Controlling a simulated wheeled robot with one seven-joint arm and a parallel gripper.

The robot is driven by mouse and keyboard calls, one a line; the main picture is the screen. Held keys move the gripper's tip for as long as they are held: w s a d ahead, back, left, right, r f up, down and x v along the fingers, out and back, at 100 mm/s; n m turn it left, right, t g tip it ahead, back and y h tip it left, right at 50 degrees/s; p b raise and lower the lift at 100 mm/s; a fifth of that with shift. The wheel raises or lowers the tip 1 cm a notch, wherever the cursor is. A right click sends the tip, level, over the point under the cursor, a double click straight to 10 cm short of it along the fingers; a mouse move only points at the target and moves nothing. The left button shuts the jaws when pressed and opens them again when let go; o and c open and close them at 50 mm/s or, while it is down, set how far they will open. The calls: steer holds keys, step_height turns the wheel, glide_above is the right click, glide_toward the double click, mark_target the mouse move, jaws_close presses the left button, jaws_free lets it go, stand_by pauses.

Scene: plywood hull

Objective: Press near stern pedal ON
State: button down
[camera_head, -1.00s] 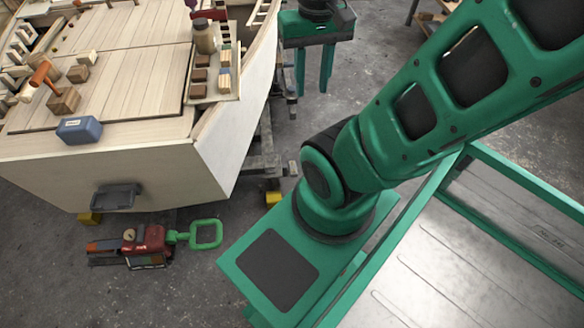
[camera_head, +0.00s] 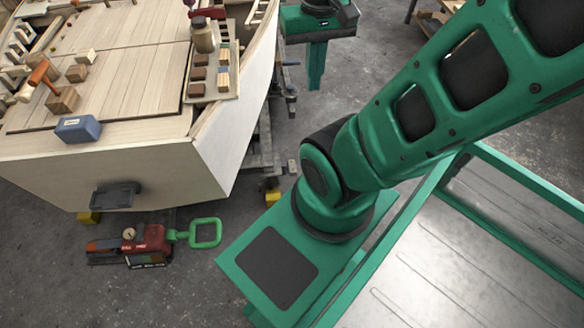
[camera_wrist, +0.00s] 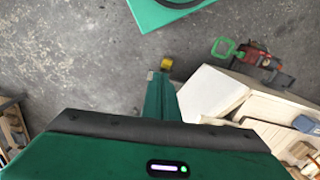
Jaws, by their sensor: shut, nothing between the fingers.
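A dark grey pedal-like bracket (camera_head: 116,196) sticks out low on the pale stern face of the plywood hull (camera_head: 50,180). I cannot tell whether it is on or off. My gripper (camera_head: 316,86) points down beyond the hull's right side, well apart from the bracket. Its fingers are together with nothing between them. In the wrist view my gripper (camera_wrist: 160,76) shows as one green shape over the floor, and the hull (camera_wrist: 215,90) lies to its right. The bracket cannot be made out there.
A red tool (camera_head: 145,243) with a green loop handle (camera_head: 206,233) lies on the floor below the stern. Yellow blocks (camera_head: 89,217) sit under the hull. A blue box (camera_head: 78,129) and wooden blocks (camera_head: 63,100) stand on the deck. Bare concrete floor lies around.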

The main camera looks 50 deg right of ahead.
steer(key=w+d+f+h, duration=0.1)
steer(key=w+d+f, duration=0.6)
steer(key=w, duration=0.3)
steer(key=w+d+f+h, duration=0.1)
steer(key=w+d+f, duration=0.6)
steer(key=w+f, duration=0.15)
steer(key=w+d+f, duration=0.3)
steer(key=f, duration=0.6)
steer(key=w+d+f, duration=0.2)
steer(key=w+f, duration=0.1)
steer(key=f, duration=0.6)
steer(key=s+a+f, duration=0.1)
steer(key=f, duration=1.4)
steer(key=s+a+f+m+t, duration=0.1)
steer(key=s+f, duration=0.1)
steer(key=f, duration=1.4)
steer(key=shift+s+m+y, duration=0.3)
steer(key=shift+y, duration=0.1)
steer(key=shift+f, duration=0.1)
glide_above(292, 171)
step_height(292, 171, down, 12)
steer(key=shift+f, duration=0.25)
steer(key=shift+s+f, duration=0.15)
steer(key=shift+f, duration=0.45)
